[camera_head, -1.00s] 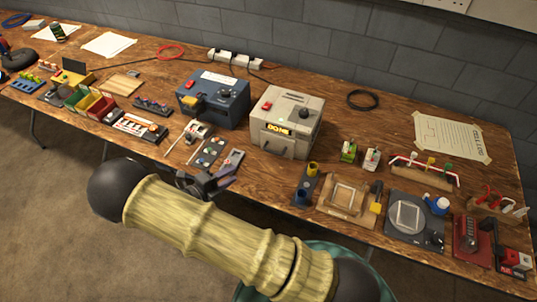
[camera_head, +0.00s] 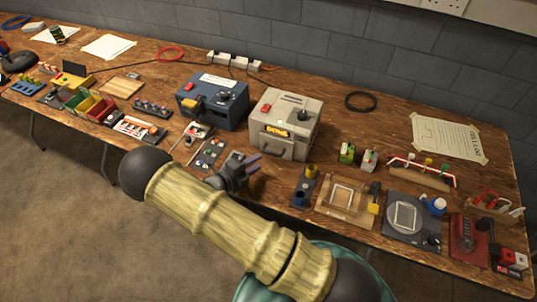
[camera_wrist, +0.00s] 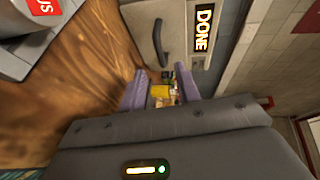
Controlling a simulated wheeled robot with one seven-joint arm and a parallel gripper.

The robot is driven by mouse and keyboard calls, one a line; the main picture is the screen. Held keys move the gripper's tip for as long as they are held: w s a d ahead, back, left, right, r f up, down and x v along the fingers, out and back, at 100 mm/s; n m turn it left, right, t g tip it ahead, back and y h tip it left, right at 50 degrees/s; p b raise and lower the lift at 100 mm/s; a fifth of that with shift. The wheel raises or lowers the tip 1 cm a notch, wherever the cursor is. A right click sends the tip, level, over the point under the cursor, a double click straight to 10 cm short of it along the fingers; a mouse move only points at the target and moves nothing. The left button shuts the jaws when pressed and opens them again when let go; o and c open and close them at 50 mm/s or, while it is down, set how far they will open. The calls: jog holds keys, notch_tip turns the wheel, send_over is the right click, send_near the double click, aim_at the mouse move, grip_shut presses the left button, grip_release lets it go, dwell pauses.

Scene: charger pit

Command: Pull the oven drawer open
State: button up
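The oven (camera_head: 270,107) is a beige box with a red button and a lit amber display (camera_head: 275,132), which reads DONE in the wrist view (camera_wrist: 203,38). Its drawer front is below the display, with a dark handle (camera_head: 278,152), and looks shut. The handle also shows in the wrist view (camera_wrist: 160,42), above my fingers. My gripper (camera_head: 252,164) is in front of the oven and a little left of the handle, over the table. In the wrist view its two purple fingers (camera_wrist: 159,88) stand apart with no drawer part between them. The handle is outside the fingers.
A dark blue box (camera_head: 212,100) with a knob stands left of the oven. A mat with small discs (camera_head: 209,153) lies left of my gripper. Bare wood lies in front of the oven.

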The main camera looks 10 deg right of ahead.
aim_at(278, 147)
jog(key=x, duration=0.7)
jog(key=shift+p, duration=0.3)
grip_shut()
jog(key=shift+a, duration=0.1)
